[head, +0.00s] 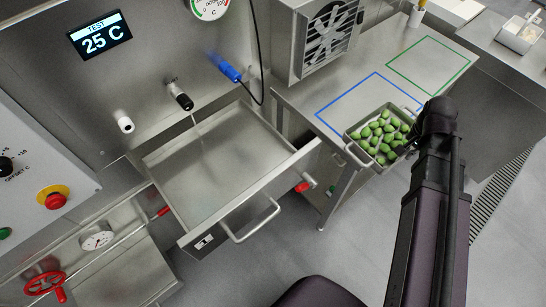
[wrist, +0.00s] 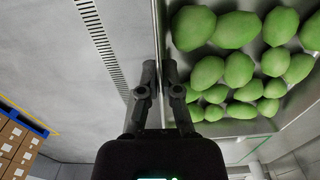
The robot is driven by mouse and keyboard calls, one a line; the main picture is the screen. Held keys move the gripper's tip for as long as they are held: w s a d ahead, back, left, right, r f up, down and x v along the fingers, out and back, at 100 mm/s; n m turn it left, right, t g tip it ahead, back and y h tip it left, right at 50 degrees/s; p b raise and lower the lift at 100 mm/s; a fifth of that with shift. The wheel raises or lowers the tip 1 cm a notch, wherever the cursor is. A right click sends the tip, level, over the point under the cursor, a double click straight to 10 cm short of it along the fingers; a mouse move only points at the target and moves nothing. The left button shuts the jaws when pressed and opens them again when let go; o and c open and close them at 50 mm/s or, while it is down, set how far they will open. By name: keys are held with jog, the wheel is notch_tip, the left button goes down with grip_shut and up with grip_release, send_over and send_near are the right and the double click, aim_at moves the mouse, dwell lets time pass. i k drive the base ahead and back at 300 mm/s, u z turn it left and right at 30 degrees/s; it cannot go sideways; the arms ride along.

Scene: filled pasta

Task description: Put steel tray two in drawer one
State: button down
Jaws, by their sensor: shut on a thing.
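The steel tray (head: 350,136) holds several green pasta pieces (head: 384,132) and is at the front edge of the steel table, over part of the blue outline; I cannot tell how far it is raised. My gripper (head: 418,137) is at its right side, fingertips mostly hidden by my arm. In the wrist view my gripper (wrist: 160,72) is shut on the tray's side wall, one finger outside and one inside; the tray's far wall (wrist: 240,128) also shows. An open, empty drawer (head: 215,175) with a front handle (head: 252,226) is at centre left; its label is too small to read.
The steel table (head: 318,92) carries a blue outline (head: 345,93) and a green outline (head: 432,63). A fan unit (head: 327,38) stands behind it. A blue plug with a black cable (head: 230,72) hangs above the drawer. Open floor lies in front of the table.

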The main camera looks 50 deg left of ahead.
aim_at(222, 176)
jog(key=z, duration=0.25)
jog(key=k, duration=2.75)
jog(key=u, duration=0.3)
